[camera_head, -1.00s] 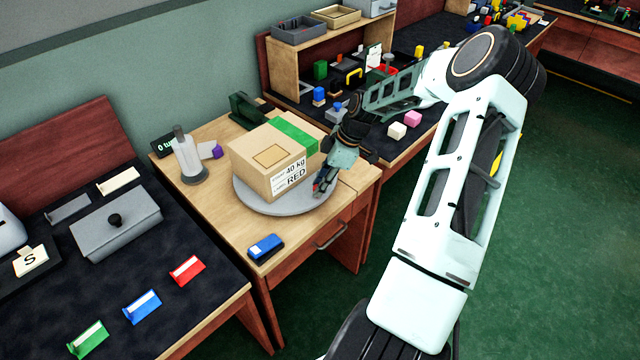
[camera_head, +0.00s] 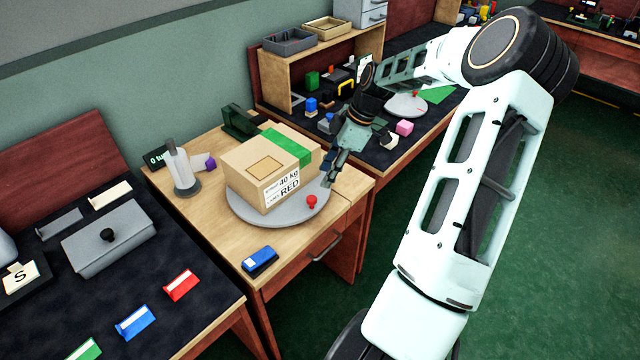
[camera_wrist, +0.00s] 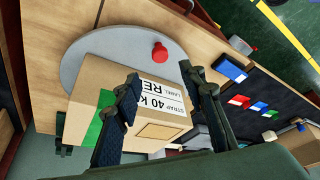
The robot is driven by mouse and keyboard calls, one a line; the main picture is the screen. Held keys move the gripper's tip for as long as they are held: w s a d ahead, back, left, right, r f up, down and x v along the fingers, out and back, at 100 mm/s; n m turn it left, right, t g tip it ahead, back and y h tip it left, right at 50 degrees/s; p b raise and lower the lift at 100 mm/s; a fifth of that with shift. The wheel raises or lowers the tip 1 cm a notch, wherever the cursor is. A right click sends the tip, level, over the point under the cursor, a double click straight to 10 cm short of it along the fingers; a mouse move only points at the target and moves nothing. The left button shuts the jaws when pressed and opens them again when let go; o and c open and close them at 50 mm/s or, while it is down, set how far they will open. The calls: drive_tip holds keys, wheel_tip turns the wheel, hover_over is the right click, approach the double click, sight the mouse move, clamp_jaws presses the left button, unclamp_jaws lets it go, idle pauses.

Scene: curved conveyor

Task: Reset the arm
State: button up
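My arm reaches from the right over the wooden table, and my gripper (camera_head: 330,180) hangs just above the turntable's right side, beside the cardboard box. In the wrist view its two dark fingers (camera_wrist: 158,75) are spread apart with nothing gripped between them; the box shows beyond them. A small red knob-like piece (camera_head: 311,202) stands on the grey turntable (camera_head: 245,212) in front of the box, apart from my gripper; it also shows in the wrist view (camera_wrist: 159,52). The cardboard box (camera_head: 240,165) has a green strap and a "40 kg RED" label.
A blue device (camera_head: 260,260) lies at the table's front edge. A grey and white post-like device (camera_head: 182,168) stands left of the box. Green floor (camera_head: 570,240) is free at right.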

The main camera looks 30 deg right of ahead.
drive_tip(key=shift+v, duration=1.05)
